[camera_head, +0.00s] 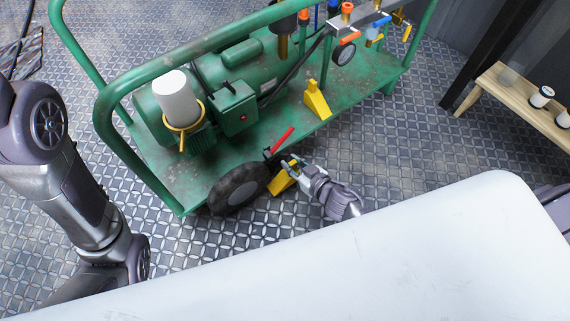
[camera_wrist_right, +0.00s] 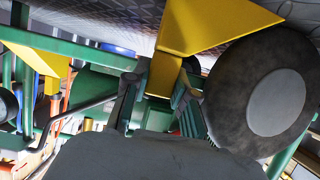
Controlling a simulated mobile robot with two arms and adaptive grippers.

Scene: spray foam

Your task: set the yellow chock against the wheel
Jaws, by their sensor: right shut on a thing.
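The yellow chock (camera_head: 281,184) is on or close to the floor, right beside the black cart wheel (camera_head: 238,188). My right gripper (camera_head: 296,173) is shut on it from the right. In the right wrist view, the fingers (camera_wrist_right: 152,95) close around the chock's narrow yellow grip, and its wedge (camera_wrist_right: 210,25) lies beside the wheel (camera_wrist_right: 270,95), overlapping its edge. I cannot tell whether chock and tyre touch. My left arm shows at the left of the head view, but its gripper is not in view.
A second yellow chock (camera_head: 317,100) stands on the green cart deck (camera_head: 345,85). A red lever (camera_head: 283,139) rises near the wheel. The patterned metal floor (camera_head: 400,150) is clear to the right, up to a wooden bench (camera_head: 520,100).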

